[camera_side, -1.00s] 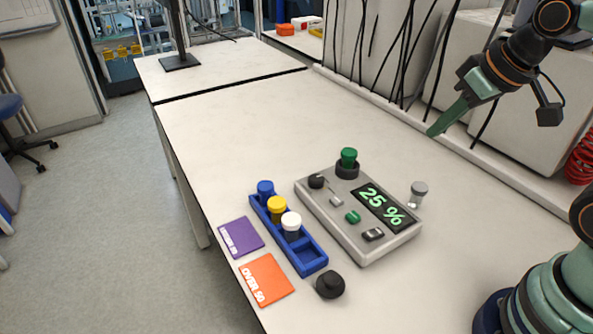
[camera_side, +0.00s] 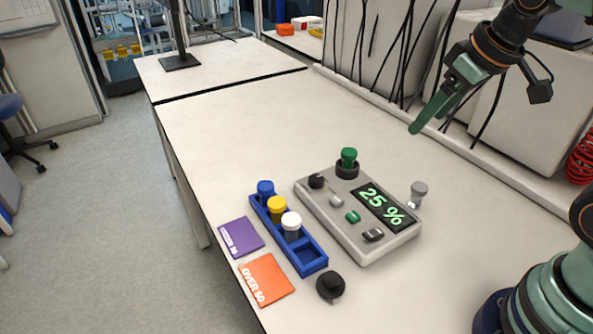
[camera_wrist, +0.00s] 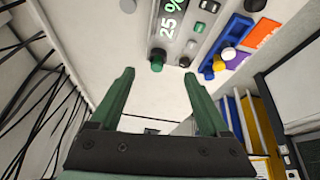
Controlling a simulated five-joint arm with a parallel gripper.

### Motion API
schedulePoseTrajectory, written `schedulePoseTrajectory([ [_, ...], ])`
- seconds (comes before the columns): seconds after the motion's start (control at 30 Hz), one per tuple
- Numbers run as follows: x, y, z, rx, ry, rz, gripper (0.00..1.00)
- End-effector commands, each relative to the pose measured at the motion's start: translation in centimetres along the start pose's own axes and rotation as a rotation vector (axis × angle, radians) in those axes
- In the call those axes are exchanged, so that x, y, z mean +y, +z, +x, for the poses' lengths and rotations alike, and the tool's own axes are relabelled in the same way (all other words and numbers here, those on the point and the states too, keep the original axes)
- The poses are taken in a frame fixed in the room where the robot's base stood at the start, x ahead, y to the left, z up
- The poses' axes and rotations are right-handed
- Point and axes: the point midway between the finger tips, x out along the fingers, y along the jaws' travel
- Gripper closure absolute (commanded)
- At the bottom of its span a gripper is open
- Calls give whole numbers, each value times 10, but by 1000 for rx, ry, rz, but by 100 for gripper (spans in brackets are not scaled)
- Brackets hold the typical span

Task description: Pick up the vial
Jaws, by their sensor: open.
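A small clear vial with a grey cap (camera_side: 417,195) stands upright on the table beside the reactor box's right edge. Other capped vials are in view: a green-capped one (camera_side: 349,158) in the reactor's black socket, and blue (camera_side: 265,188), yellow (camera_side: 277,205) and white (camera_side: 291,222) ones in a blue rack (camera_side: 311,259). My gripper (camera_side: 416,129) is in the air above and behind the grey-capped vial, apart from everything. In the wrist view my gripper (camera_wrist: 159,73) has its two green fingers apart with nothing between them; a grey cap (camera_wrist: 127,5) shows at the top edge.
The grey reactor box (camera_side: 345,225) has a display reading 25 %. A purple card (camera_side: 241,238) and an orange "OVER 50" card (camera_side: 265,280) lie left of the rack. A black knob-like object (camera_side: 330,286) sits in front. Black cables (camera_side: 405,60) hang behind. The table behind the reactor is clear.

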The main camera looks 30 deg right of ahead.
Motion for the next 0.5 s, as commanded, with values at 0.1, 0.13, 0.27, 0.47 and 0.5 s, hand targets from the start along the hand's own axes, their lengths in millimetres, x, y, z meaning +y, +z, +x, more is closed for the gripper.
schedulePoseTrajectory([
  [0.1, 2, -26, 5, -65, -13, -133, 20],
  [0.13, 2, -33, 7, -81, -18, -169, 20],
  [0.27, 4, -60, 18, -144, -43, -321, 20],
  [0.47, 6, -97, 49, -236, -101, -553, 20],
  [0.5, 7, -103, 57, -254, -115, -598, 20],
])
